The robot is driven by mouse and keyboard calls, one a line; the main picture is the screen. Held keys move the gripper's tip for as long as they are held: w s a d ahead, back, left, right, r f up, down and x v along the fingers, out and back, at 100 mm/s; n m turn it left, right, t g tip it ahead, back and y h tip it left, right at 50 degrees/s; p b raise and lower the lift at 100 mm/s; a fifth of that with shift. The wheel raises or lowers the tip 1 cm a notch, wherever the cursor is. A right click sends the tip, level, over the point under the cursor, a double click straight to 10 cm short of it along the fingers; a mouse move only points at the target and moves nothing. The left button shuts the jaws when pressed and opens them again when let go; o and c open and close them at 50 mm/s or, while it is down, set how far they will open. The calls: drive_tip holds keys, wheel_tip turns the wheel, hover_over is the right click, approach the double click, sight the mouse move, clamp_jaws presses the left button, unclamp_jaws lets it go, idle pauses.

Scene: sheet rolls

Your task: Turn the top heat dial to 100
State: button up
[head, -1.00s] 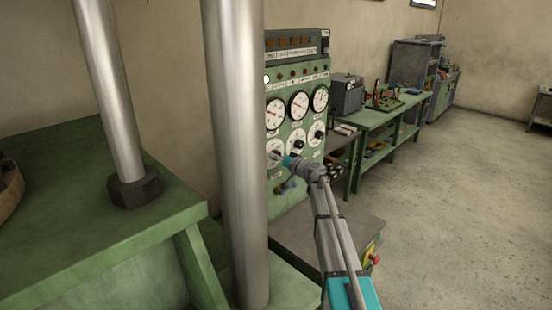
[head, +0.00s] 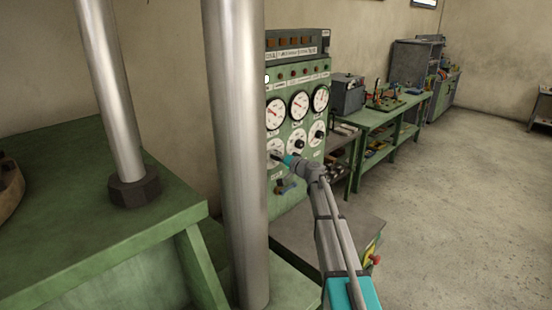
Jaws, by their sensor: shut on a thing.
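The green control panel (head: 293,183) stands behind the steel column in the head view. Its upper row holds several white gauges with red needles. Below them is a row of white dials with dark knobs: a left dial (head: 273,148), a middle dial (head: 296,138) and a right dial (head: 317,131). My gripper (head: 281,158) is at the lower part of the left dial and is shut on its dark knob. The gripper hides part of that dial, and its scale is too small to read. I cannot tell which dial is the top heat dial.
A thick steel column (head: 236,160) stands close to the left of the panel. A green press bed (head: 90,235) fills the left side. A green workbench (head: 385,125) with tools stands behind the panel on the right. The floor (head: 460,210) at the right is clear.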

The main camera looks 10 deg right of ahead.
drive_tip(key=m, duration=0.3)
drive_tip(key=shift+m, duration=2.2)
drive_tip(key=shift+s, duration=0.1)
drive_tip(key=o, duration=1.1)
drive_tip(key=shift+r, duration=0.1)
drive_tip(key=shift+o, duration=0.2)
drive_tip(key=shift+d, duration=0.1)
drive_tip(key=v, duration=1.1)
drive_tip(key=shift+s+d, duration=0.2)
drive_tip(key=shift+s, duration=0.15)
